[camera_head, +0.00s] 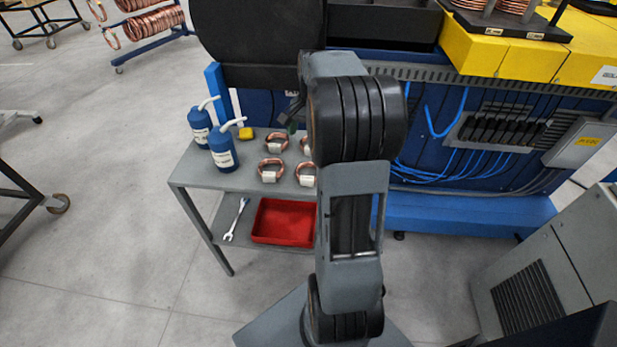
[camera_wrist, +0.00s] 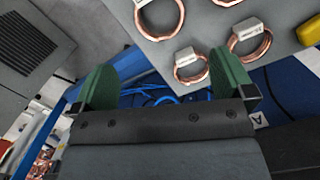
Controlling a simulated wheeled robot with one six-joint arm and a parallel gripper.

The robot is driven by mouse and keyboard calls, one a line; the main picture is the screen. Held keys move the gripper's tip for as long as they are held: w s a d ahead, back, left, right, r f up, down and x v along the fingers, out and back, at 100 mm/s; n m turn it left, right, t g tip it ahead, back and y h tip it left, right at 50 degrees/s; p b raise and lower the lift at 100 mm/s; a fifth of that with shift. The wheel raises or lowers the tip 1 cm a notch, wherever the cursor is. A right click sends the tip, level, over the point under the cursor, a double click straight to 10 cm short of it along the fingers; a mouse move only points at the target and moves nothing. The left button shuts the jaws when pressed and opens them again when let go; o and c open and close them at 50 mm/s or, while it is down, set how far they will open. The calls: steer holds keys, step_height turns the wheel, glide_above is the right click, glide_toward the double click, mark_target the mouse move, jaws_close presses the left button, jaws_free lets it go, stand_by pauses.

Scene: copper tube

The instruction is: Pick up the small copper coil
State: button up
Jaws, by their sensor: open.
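Several copper coils with white tags lie on the grey table. The smallest-looking coil (camera_wrist: 178,73) is near the table edge in the wrist view, between my fingers in the picture, nearer the right one. In the head view this coil (camera_head: 304,141) is at the back right of the group, partly hidden by my arm. My gripper (camera_wrist: 163,82) has two green fingers spread wide, with nothing between them. It appears above the coil and not touching it. In the head view my arm hides most of the gripper.
Larger coils (camera_wrist: 268,46) and (camera_head: 271,161) lie close by. Two blue bottles (camera_head: 222,150) and a yellow object (camera_head: 246,133) stand at the table's left. A red tray (camera_head: 284,222) and a wrench (camera_head: 235,220) lie on the lower shelf. A blue machine (camera_head: 450,212) stands behind.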

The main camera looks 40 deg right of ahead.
mark_target(309, 170)
steer(key=f, duration=1.3)
steer(key=shift+s+a+f+b, duration=0.25)
steer(key=shift+a+f+b, duration=0.05)
steer(key=shift+a+f, duration=0.1)
steer(key=c, duration=0.7)
steer(key=shift+r, duration=0.1)
steer(key=shift+c, duration=0.2)
